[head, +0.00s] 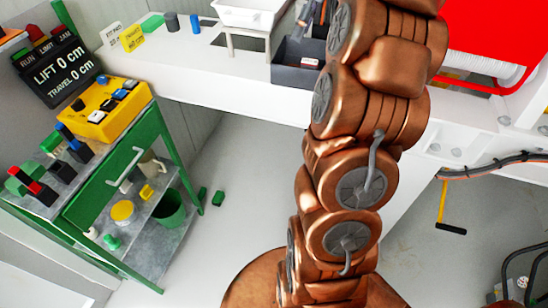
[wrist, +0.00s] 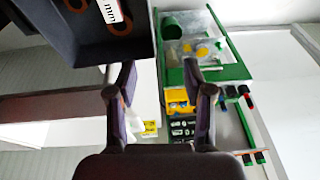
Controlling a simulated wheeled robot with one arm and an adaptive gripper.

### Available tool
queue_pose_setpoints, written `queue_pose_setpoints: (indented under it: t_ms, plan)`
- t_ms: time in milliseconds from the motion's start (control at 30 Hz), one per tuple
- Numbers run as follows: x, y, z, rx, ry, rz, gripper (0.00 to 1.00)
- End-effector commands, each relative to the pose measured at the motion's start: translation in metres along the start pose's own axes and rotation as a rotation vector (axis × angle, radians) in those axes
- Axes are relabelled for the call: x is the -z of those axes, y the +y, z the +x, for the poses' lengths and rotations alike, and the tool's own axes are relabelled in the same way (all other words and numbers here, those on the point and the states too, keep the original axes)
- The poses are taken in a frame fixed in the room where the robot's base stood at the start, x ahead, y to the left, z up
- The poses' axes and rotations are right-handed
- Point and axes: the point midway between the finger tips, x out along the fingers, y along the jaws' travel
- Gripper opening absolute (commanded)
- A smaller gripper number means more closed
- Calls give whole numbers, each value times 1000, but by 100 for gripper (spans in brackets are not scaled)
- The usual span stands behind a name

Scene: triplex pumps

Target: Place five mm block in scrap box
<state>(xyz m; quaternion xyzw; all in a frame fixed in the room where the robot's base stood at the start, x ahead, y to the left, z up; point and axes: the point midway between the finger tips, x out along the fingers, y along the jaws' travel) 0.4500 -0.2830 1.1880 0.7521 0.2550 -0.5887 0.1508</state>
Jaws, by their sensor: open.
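My gripper (wrist: 158,82) is open in the wrist view, with nothing between its two fingers. A dark grey box (wrist: 130,48) fills the upper left there, close by the left finger. A white label (wrist: 110,10) ending in "mm" shows inside it, beside orange rings; its number is cut off, so I cannot tell whether it is on the five mm block. In the head view a dark grey box (head: 285,73) stands on the white bench, partly behind my arm, with a small white label on its side. No box is readable as the scrap box. My gripper is hidden in the head view.
A green cart (head: 75,218) with a yellow control box (head: 112,112) and a green bin (head: 168,210) is at left.

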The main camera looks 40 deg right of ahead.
Motion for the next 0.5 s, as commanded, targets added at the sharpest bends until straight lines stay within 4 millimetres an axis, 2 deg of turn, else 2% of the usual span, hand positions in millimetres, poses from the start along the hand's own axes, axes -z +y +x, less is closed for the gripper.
queue_pose_setpoints:
  t_ms: [33,100,233,367,500]
  plan:
    - [11,-19,7,14,-12,8,51]
    - [22,-43,16,28,-31,34,51]
    - [37,-90,34,45,-73,85,51]
    - [42,-137,53,58,-119,141,51]
    - [38,-186,73,55,-171,203,51]
